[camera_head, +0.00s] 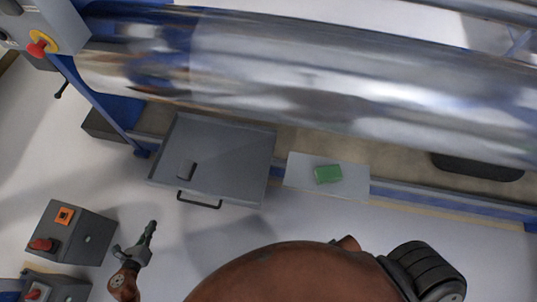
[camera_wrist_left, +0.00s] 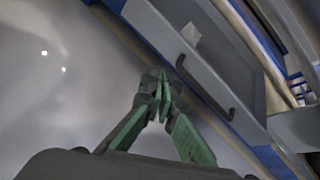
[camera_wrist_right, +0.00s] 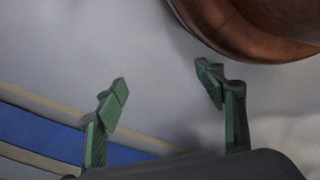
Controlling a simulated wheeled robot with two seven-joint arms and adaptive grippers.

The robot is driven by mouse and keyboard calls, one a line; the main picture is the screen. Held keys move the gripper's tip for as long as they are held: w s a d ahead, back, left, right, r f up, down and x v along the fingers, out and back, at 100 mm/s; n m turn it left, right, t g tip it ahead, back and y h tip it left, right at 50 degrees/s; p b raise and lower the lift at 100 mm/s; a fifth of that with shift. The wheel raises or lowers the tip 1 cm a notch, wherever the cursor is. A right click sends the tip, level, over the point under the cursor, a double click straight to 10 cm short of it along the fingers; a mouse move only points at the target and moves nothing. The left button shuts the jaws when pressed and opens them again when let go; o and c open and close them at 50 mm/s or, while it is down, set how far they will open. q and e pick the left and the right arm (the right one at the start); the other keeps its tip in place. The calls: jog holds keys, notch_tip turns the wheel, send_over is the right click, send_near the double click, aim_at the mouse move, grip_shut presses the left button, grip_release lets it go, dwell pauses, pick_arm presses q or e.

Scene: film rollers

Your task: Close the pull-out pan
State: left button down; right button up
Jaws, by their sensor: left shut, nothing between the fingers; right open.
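The grey pull-out pan (camera_head: 228,150) sticks out from under the large shiny film roller in the head view, with a black bar handle (camera_head: 199,201) on its front. A small dark piece lies on or in the pan near its front left. My left gripper (camera_head: 152,226) is shut and empty, in front of the pan and to the left of the handle. In the left wrist view, its fingertips (camera_wrist_left: 160,88) appear close to the handle (camera_wrist_left: 205,88); contact cannot be told. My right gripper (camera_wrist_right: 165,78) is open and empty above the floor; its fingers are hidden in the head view.
A grey control box (camera_head: 72,235) with a red knob stands left of my left gripper. A blue frame rail (camera_head: 440,205) runs along the machine. The floor before the shelf is clear.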

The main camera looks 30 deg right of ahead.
pick_arm(q)
jog(key=w+d+m+g+h+b, duration=0.1)
jog(key=d+m+b, duration=0.1)
jog(key=d+m, duration=0.3)
pick_arm(e)
notch_tip(320, 180, up, 8)
jog(key=b, duration=0.2)
pick_arm(q)
jog(key=m+b, duration=0.2)
send_near(178, 189)
notch_tip(178, 189, down, 3)
jog(key=w, duration=0.1)
jog(key=w+d, duration=0.2)
jog(key=shift+w+d+f, duration=0.15)
jog(key=shift+w+d, duration=0.1)
jog(key=shift+w, duration=0.15)
jog(key=shift+w+d, duration=0.3)
jog(key=shift+w, duration=0.1)
pick_arm(e)
jog(key=w+a+f+t+y, duration=0.1)
jog(key=w+a+f, duration=0.2)
jog(key=w, duration=0.1)
jog(key=shift+w+a+f+t, duration=0.2)
jog(key=shift+a+t, duration=0.1)
jog(key=shift+a, duration=0.1)
